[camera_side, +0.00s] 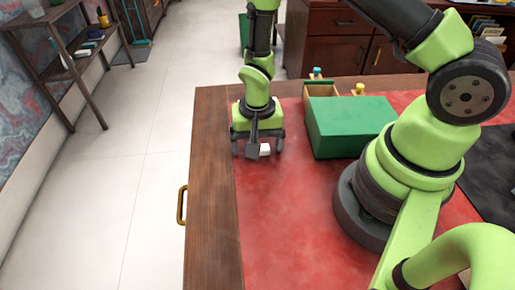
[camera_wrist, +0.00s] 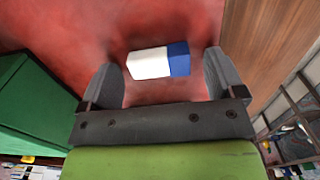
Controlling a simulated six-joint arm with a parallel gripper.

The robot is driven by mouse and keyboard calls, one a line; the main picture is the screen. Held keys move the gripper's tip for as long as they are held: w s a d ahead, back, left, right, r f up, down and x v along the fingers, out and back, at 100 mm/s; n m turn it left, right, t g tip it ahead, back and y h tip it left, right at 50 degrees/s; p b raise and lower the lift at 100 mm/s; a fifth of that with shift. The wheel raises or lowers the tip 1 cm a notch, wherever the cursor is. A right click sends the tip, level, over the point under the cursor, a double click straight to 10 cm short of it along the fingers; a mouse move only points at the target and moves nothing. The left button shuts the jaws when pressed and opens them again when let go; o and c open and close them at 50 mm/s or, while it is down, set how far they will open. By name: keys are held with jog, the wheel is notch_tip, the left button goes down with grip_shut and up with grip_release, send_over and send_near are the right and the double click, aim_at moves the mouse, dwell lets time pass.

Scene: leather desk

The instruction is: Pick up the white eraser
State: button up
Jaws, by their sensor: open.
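The white eraser (camera_wrist: 148,63) has a blue sleeve or end on its right side in the wrist view. It lies on the red leather desk top, and a bit of it shows as a small white block in the side view (camera_side: 265,149). My gripper (camera_wrist: 165,75) is open, with one finger to each side of the eraser and a visible gap on both sides. In the side view my gripper (camera_side: 259,150) points down close to the desk, near its left edge, and partly hides the eraser.
A green box (camera_side: 350,127) stands on the desk right of my gripper. Behind it are a small wooden box (camera_side: 320,90) and a yellow-topped item (camera_side: 359,89). The wooden desk border (camera_side: 212,190) lies just left. The red surface in front is clear.

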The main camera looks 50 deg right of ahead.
jog(key=shift+c, duration=0.4)
jog(key=c, duration=0.9)
notch_tip(320, 180, up, 10)
jog(key=shift+o, duration=0.3)
